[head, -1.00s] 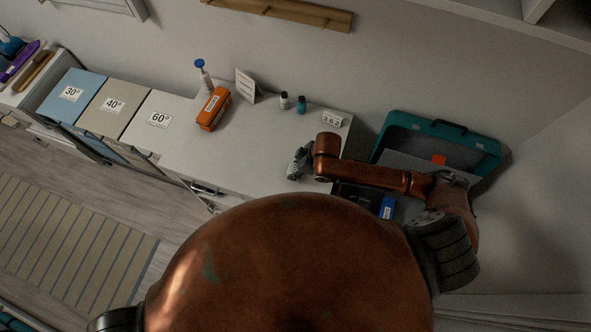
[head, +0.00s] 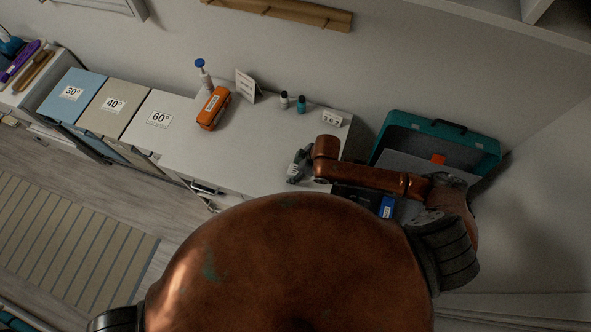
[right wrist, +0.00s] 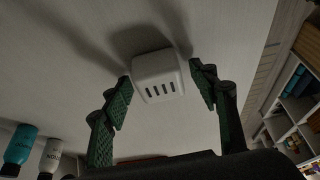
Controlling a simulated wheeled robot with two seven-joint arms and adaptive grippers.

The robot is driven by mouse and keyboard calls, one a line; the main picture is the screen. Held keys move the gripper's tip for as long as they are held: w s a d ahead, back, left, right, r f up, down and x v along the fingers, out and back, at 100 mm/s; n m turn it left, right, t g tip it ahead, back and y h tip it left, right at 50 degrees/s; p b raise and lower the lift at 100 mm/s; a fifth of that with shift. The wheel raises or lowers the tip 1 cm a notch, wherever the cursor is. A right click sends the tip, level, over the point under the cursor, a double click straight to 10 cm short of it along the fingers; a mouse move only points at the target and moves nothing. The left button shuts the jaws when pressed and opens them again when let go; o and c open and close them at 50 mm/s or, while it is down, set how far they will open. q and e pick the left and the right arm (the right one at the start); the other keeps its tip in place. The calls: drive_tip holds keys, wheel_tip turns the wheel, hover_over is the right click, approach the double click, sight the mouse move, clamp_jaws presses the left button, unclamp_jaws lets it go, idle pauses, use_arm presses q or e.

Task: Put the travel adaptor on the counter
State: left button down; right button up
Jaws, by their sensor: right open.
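The travel adaptor (right wrist: 157,66) appears to be the small white rounded block with several dark slots in the right wrist view. It sits on the pale counter (head: 235,155), with shadows around it. My right gripper (right wrist: 160,78) is open, with one green-padded finger on each side of the adaptor and gaps visible between. In the head view my right gripper (head: 298,165) is low over the counter's right part; I cannot make out the adaptor there. My left gripper is not in view.
An orange case (head: 213,108), a blue-capped bottle (head: 204,77), a white card (head: 245,86), two small bottles (head: 301,104) and a number block (head: 332,118) stand along the counter. An open teal case (head: 440,145) is at the right. The counter's middle is clear.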

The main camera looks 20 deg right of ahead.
drive_tip(key=v, duration=1.2)
drive_tip(key=shift+r, duration=0.2)
